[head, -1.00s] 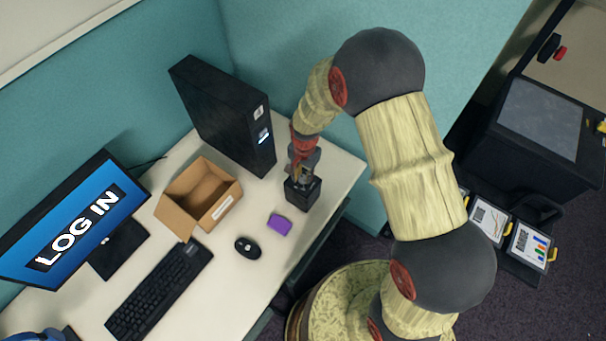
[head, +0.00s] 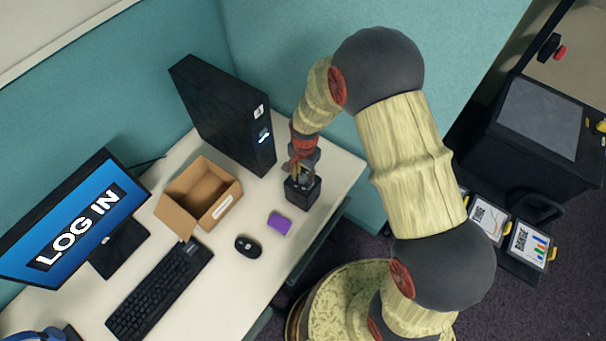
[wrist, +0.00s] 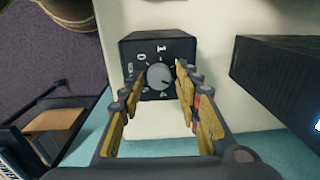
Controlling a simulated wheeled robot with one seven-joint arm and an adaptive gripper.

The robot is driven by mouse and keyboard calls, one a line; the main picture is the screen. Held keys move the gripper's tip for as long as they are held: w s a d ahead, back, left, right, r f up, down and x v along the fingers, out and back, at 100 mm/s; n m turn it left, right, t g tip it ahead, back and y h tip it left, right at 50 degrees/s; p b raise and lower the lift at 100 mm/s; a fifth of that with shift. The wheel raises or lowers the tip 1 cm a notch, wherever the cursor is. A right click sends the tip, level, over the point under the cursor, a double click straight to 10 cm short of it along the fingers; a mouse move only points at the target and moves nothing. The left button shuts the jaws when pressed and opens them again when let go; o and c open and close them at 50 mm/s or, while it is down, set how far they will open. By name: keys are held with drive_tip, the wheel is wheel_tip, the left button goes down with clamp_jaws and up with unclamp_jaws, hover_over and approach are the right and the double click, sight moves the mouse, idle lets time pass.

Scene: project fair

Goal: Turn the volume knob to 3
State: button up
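The volume knob (wrist: 160,77) is a round grey dial on top of a small black box (wrist: 158,44) with white numerals around it. In the wrist view I can make out a 1 and a 0; the other marks are partly covered or too small. The knob's pointer setting is not clear. My gripper (wrist: 158,85) is open, with one finger on each side of the knob. Whether the fingers touch it cannot be told. In the head view the black box (head: 303,193) stands near the desk's right end, with my gripper (head: 301,176) directly over it, hiding the knob.
A black computer tower (head: 225,112) stands behind and left of the box. An open cardboard box (head: 187,217), a purple block (head: 279,223), a mouse (head: 248,247), a keyboard (head: 160,288) and a monitor (head: 70,225) are on the white desk (head: 225,290). A teal partition (head: 285,40) rises behind.

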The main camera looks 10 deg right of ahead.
sight(304, 177)
drive_tip(key=shift+o, duration=0.7)
wheel_tip(304, 177, up, 12)
drive_tip(key=shift+s+d, duration=0.15)
idle(0.4)
